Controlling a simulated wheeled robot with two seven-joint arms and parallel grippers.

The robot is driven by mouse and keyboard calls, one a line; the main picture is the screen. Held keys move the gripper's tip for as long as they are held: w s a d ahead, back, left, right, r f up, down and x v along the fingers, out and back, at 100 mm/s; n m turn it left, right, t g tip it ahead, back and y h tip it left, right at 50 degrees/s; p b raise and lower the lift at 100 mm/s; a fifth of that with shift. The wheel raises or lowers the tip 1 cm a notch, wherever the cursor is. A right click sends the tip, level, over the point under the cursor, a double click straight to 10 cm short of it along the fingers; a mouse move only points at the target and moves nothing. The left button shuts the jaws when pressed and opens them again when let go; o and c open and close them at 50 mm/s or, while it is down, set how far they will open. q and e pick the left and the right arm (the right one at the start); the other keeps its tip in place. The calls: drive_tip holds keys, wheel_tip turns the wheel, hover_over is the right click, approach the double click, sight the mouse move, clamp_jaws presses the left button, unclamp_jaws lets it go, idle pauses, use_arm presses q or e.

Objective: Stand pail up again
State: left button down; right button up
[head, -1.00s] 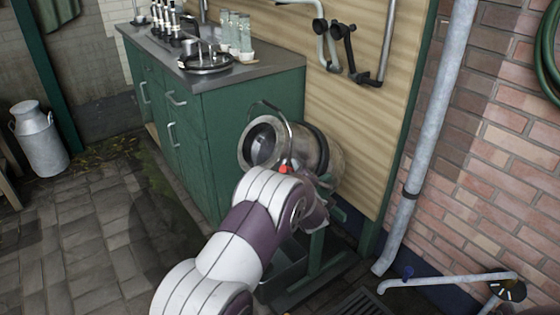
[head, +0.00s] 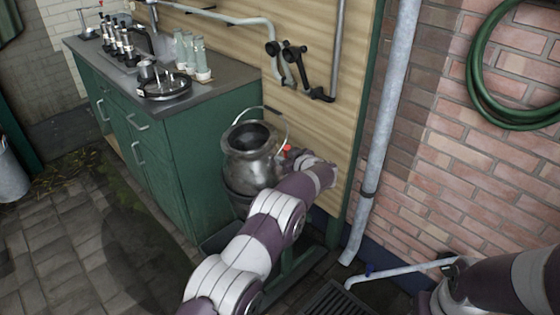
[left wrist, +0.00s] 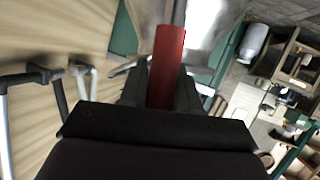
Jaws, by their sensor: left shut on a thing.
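The metal pail (head: 252,165) stands mouth up, or nearly so, on a green stand (head: 313,250) beside the green cabinet. Its open mouth shows, and its wire bail arches above it. A red grip (head: 287,149) is at its right side. My left gripper (head: 291,158) is at that side, with its fingers mostly hidden by my arm in the head view. In the left wrist view my left gripper (left wrist: 160,92) is shut on the red grip (left wrist: 167,55), with a shiny metal surface close behind. The pail's base is partly hidden by my left arm. My right gripper is not visible.
A wooden panel (head: 330,130) with pipes is behind. A grey downpipe (head: 385,120) and brick wall are to the right.

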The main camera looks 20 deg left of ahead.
use_arm(q)
drive_tip(key=shift+w+d, duration=0.15)
drive_tip(key=shift+w, duration=0.1)
idle(0.3)
drive_tip(key=c, duration=0.9)
unclamp_jaws()
drive_tip(key=p+v, duration=0.1)
drive_tip(key=v, duration=1.1)
drive_tip(key=shift+d+r+p, duration=0.2)
drive_tip(key=shift+d+p, duration=0.1)
drive_tip(key=shift+p, duration=0.1)
